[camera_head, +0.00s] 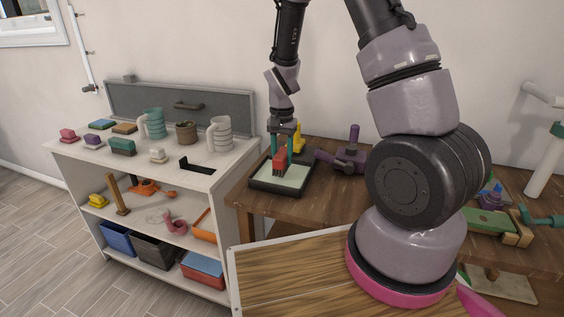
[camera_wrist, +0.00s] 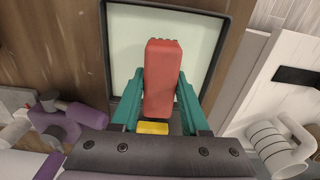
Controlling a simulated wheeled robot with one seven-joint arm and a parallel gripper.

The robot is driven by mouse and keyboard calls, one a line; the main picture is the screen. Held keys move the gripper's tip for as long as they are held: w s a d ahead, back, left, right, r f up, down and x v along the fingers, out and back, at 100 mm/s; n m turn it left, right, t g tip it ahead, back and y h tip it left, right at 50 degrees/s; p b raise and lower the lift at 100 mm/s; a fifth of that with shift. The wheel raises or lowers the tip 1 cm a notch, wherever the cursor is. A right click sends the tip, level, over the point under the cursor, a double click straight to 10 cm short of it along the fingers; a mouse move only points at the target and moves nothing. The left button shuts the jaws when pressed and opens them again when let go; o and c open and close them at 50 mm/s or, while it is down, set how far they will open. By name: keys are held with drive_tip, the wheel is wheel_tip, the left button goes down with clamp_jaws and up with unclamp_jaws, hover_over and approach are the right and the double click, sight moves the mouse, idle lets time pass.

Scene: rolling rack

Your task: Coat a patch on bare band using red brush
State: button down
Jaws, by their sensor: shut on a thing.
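My gripper (camera_head: 287,146) has teal fingers and is shut on the red brush (camera_head: 280,162). In the wrist view the red brush (camera_wrist: 162,75) lies between both fingers, with its far end over the tray. The black-rimmed tray (camera_head: 263,185) with a pale green inside sits at the left end of the wooden table. It also shows in the wrist view (camera_wrist: 106,40). I cannot tell whether the brush touches the pale surface. A wood-grain panel with a white edge (camera_head: 290,272) is in front of the table, partly hidden by my arm; I cannot tell whether this is the bare band.
A white shelf unit (camera_head: 160,172) at left carries coloured blocks, mugs and bins. Green and purple items (camera_head: 490,220) lie at the table's right. My arm hides the table's middle.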

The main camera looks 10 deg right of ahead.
sight(282, 153)
drive_tip(key=shift+r, duration=2)
